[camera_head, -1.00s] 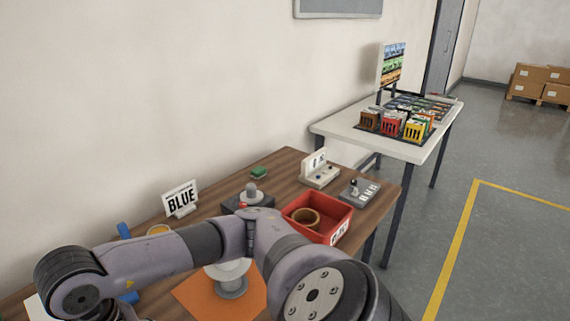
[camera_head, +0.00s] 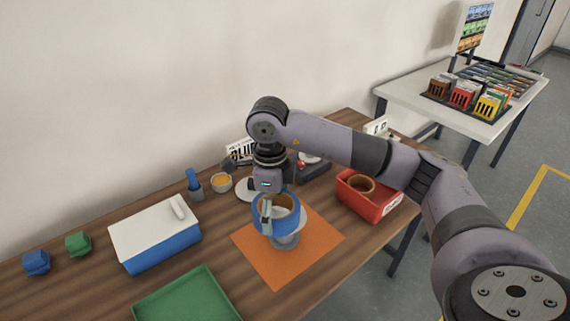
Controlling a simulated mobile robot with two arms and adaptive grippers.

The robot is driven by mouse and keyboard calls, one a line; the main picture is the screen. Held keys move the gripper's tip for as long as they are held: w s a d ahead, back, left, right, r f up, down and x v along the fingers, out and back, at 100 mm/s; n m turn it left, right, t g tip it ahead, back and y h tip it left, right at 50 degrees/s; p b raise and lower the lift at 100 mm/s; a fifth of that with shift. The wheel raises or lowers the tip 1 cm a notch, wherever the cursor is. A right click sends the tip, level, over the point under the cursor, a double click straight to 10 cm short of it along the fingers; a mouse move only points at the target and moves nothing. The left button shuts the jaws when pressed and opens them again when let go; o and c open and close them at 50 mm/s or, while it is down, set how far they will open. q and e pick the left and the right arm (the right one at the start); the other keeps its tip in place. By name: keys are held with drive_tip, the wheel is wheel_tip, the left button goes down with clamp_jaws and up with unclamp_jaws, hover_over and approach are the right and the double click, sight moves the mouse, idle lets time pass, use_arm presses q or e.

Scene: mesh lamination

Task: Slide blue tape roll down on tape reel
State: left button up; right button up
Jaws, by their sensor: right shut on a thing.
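The blue tape roll (camera_head: 275,224) is a ring with a brown inner core. It is at the tape reel (camera_head: 285,241), a grey-white stand on the orange mat (camera_head: 322,238). My right gripper (camera_head: 267,215) points down and is shut on the near left wall of the blue roll. The roll hides the top of the reel, so I cannot tell how far down it sits. The reel's base shows below the roll. My left gripper is not in view.
A red bin (camera_head: 367,207) with a brown ring in it stands right of the mat. A white-topped blue box (camera_head: 155,238), a green tray (camera_head: 188,301) and blue and green blocks lie left. The white BLUE sign (camera_head: 241,151) stands behind my gripper.

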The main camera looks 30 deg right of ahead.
drive_tip(key=w+d+r+m+p, duration=0.2)
drive_tip(key=w+d+r+m, duration=0.2)
drive_tip(key=m, duration=1.2)
drive_tip(key=shift+w+d+m+p, duration=0.3)
drive_tip(key=shift+w+d, duration=0.2)
drive_tip(key=shift+d, duration=0.7)
drive_tip(key=shift+f+b, duration=1.75)
drive_tip(key=shift+f, duration=0.7)
drive_tip(key=shift+f+b, duration=2)
drive_tip(key=shift+f, duration=1.05)
drive_tip(key=o, duration=1)
